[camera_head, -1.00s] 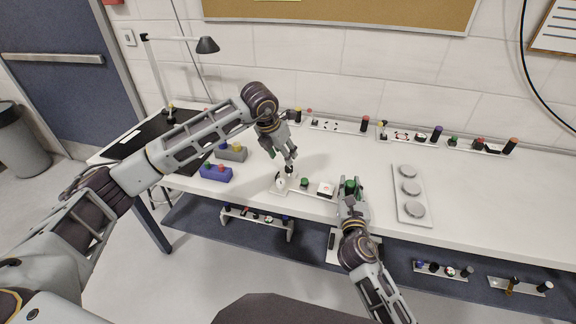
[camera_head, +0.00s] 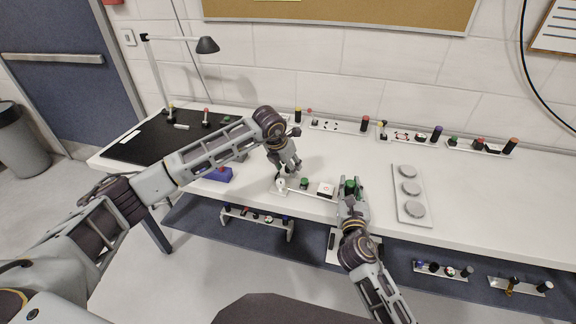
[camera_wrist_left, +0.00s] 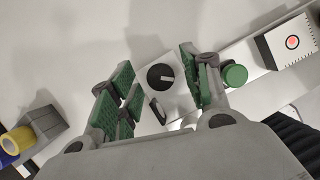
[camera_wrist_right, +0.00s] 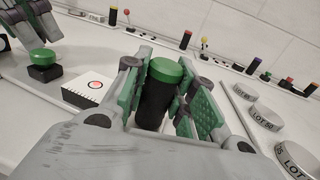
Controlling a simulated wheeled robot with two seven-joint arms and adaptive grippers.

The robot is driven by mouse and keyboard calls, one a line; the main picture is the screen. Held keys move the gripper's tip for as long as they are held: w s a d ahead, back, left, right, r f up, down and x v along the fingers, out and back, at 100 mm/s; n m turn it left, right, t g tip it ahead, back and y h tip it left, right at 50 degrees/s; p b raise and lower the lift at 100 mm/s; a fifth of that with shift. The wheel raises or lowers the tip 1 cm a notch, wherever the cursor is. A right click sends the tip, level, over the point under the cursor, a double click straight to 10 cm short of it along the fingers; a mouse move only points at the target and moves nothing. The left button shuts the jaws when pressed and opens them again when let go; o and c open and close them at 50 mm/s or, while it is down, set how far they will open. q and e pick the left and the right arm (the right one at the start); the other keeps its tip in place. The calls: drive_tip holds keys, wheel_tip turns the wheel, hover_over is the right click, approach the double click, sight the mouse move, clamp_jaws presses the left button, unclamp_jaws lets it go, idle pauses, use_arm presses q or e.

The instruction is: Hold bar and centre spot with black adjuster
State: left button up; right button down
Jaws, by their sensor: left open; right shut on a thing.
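The pale bar (camera_head: 313,192) lies near the table's front edge. It carries a green knob (camera_wrist_left: 235,75) and a white box (camera_wrist_left: 292,42) with a red spot on its face. A black adjuster (camera_wrist_left: 160,77), a round knob with a pale pointer line, sits on a white block at the bar's left end. My left gripper (camera_head: 289,172) is open above it, with the adjuster showing between its spread fingers, apparently untouched. My right gripper (camera_wrist_right: 160,95) is shut on the green-topped black post (camera_wrist_right: 160,90) at the right end; the post stands upright.
A grey plate with three round discs (camera_head: 408,190) lies right of my right gripper. A purple block (camera_head: 218,174) is to the left. Several similar bars (camera_head: 338,126) line the table's back, by the wall. A lamp (camera_head: 207,45) stands at the back left.

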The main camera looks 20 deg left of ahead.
use_arm(q)
drive_tip(key=shift+c, duration=0.5)
drive_tip(key=c, duration=0.9)
drive_tip(key=shift+c, duration=0.2)
drive_tip(key=shift+m+h, duration=0.3)
drive_tip(key=shift+m, duration=0.5)
drive_tip(key=o, duration=1)
drive_tip(key=shift+o, duration=0.2)
drive_tip(key=shift+r, duration=0.15)
drive_tip(key=v, duration=1.1)
drive_tip(key=shift+r, duration=0.35)
